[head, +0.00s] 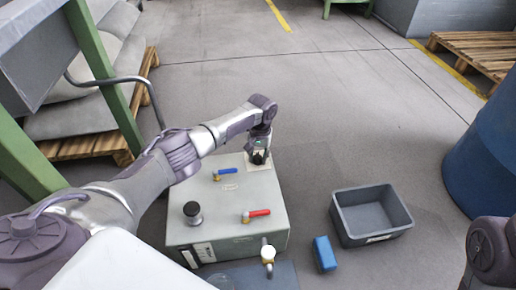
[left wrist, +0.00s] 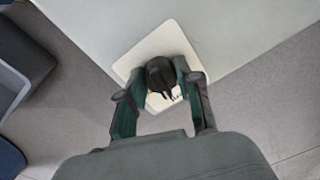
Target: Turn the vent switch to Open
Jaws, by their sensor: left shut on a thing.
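The vent switch (left wrist: 161,78) is a black rotary knob on a pale square plate (left wrist: 143,50), which sits near the corner of a grey-green box. My left gripper (left wrist: 168,92) is shut on the knob, with a finger on each side of it. In the head view my left gripper (head: 258,157) reaches down onto the plate (head: 287,162) at the far right corner of the box top (head: 215,215). The gripper hides the knob there. The plate's lettering and the knob's setting cannot be read. My right gripper is not in view.
The box top also carries a blue-handled valve (head: 225,172), a red-handled valve (head: 257,214) and a black round knob (head: 193,211). A grey bin (head: 340,225) and a blue block (head: 324,254) lie on the floor at right. A blue drum (head: 485,160) stands far right.

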